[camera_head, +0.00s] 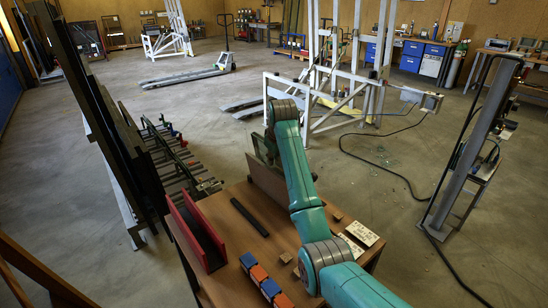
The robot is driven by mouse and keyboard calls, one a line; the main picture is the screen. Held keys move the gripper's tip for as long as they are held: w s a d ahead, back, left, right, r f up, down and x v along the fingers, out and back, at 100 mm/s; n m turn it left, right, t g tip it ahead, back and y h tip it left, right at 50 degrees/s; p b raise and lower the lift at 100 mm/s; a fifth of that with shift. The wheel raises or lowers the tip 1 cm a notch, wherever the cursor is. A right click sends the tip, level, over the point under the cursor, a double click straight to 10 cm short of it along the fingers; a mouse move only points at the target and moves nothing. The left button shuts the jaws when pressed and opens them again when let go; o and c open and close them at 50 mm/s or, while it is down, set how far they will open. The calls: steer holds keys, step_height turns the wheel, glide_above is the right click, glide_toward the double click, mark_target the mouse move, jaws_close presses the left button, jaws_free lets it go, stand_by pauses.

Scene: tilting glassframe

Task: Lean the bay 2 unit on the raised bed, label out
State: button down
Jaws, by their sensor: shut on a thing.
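My teal arm rises from the lower right over the wooden table (228,284) to a grey joint. My gripper does not show; the arm appears to hide it. A dark green-edged shape (262,148) and a brown upright panel (267,182) show just left of the arm, partly covered by it. I cannot tell whether either is the bay 2 unit, and no label can be read. A tall, dark, steeply leaning frame (84,75) stands at the left. I cannot tell whether it is the raised bed. A low slatted rack (176,158) stands beside it.
The table bears a red channel (198,232), a black bar (249,217), blue and orange blocks (258,272) and white cards (361,233). A white frame (345,95), a pallet truck (190,76), a grey post (470,150) and a floor cable (390,168) stand or lie beyond.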

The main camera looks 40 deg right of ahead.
steer(key=c, duration=1)
jaws_free()
steer(key=shift+o, duration=0.2)
steer(key=shift+f, duration=0.15)
steer(key=v, duration=0.6)
steer(key=shift+s+r, duration=0.1)
steer(key=shift+r, duration=0.3)
steer(key=shift+s+a+r, duration=0.15)
steer(key=shift+s+r, duration=0.05)
steer(key=shift+r, duration=0.2)
